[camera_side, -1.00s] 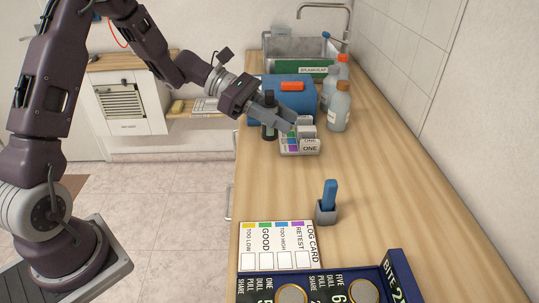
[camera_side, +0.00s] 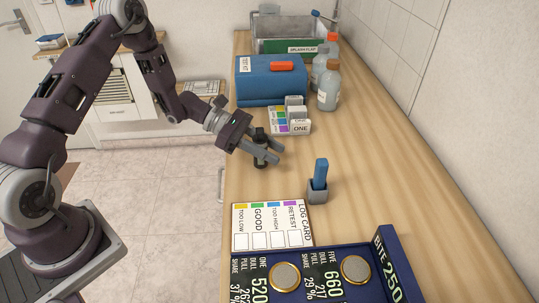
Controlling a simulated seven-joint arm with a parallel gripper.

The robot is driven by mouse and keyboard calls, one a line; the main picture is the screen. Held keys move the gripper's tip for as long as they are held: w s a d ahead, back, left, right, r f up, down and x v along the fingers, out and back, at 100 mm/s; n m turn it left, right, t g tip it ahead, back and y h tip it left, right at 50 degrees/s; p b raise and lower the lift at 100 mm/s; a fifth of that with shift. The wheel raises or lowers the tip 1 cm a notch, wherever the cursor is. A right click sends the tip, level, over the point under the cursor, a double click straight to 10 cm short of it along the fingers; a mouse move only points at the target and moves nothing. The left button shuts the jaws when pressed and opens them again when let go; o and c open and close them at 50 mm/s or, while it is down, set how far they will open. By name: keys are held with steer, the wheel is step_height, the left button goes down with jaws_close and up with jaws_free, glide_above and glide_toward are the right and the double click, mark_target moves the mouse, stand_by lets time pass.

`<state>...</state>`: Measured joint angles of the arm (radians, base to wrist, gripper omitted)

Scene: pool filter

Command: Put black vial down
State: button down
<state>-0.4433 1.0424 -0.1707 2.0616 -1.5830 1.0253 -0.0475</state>
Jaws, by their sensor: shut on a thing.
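The black vial (camera_side: 260,160) is a small dark upright cylinder near the left edge of the wooden counter. My gripper (camera_side: 268,150) is shut on it, with the grey fingers on either side of the vial. The vial's base is close to the counter; I cannot tell whether it touches. It stands in front of the small holder with coloured strips (camera_side: 290,120) and behind the log card.
A blue marker in a grey stand (camera_side: 319,182) is to the right. The log card (camera_side: 271,227) and dark blue tray (camera_side: 390,265) lie in front. The counter's right side is clear.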

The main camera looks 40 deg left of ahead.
steer(key=shift+f, duration=0.9)
steer(key=c, duration=1)
jaws_free()
steer(key=shift+f, duration=0.1)
steer(key=shift+c, duration=0.2)
